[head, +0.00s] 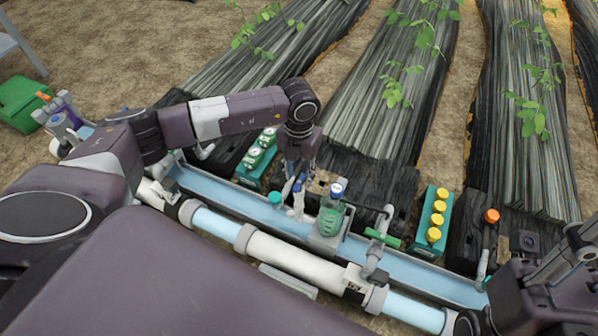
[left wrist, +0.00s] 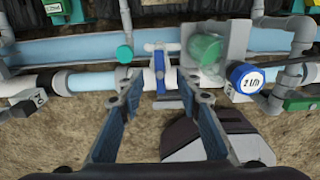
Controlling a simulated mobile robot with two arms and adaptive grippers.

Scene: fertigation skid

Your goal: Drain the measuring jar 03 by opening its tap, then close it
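A clear jar with green liquid (head: 331,214) and a blue cap stands upright on the rail in the head view. In the left wrist view its blue cap (left wrist: 247,78) reads "2 l/h" and its green body (left wrist: 205,48) lies beyond. I cannot read the number 03. A white fitting with a blue handle (left wrist: 160,72) is left of the jar. My left gripper (head: 297,178) points down just left of the jar. In the left wrist view its fingers (left wrist: 158,84) are spread around the blue handle, with gaps visible. My right gripper (head: 572,262) is at the lower right, its fingers unclear.
A teal cap (head: 275,198) stands left of the fitting. A green-handled valve (head: 382,238) is on a grey pipe right of the jar. A green holder with yellow-capped bottles (head: 422,236) is farther right. A white pipe (head: 290,256) runs along the front.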

